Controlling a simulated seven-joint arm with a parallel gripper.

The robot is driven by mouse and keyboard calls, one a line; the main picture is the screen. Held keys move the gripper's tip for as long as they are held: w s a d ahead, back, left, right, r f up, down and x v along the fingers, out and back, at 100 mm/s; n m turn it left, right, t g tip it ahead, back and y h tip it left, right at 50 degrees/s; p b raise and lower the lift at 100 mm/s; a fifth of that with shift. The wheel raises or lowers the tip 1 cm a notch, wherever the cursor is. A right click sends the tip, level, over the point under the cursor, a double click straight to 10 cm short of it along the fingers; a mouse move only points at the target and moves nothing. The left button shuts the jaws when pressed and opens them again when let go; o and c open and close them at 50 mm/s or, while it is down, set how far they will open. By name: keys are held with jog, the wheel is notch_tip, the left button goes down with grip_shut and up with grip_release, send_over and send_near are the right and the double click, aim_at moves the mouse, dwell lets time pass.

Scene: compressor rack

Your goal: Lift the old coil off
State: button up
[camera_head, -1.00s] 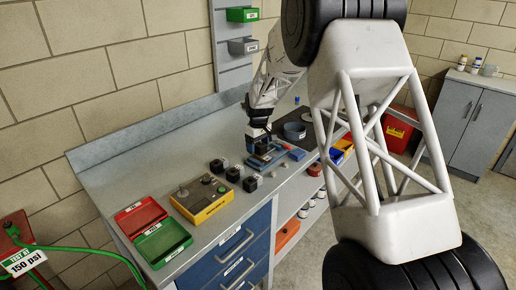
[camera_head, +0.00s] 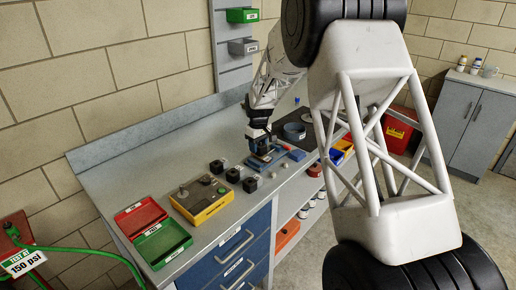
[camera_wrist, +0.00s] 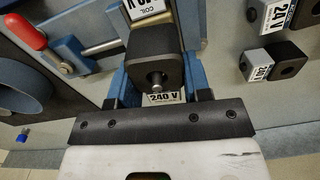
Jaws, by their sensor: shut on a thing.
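The old coil is a black block (camera_wrist: 156,62) with a hole, in the middle of the wrist view. A metal stem end shows in its hole. A white label reading 240 V (camera_wrist: 163,97) is on its near side. My gripper (camera_wrist: 156,80) is shut on the coil, its fingers at the left and right sides. In the head view my gripper (camera_head: 260,146) points down over the blue fixture (camera_head: 264,158) on the bench. Whether the coil is clear of its seat is hidden.
Loose black coils (camera_head: 233,174) stand left of the fixture, one labelled 24 V in the wrist view. A red-handled clamp (camera_wrist: 25,32) is beside the held coil.

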jog(key=shift+r, duration=0.15)
jog(key=shift+r, duration=4.85)
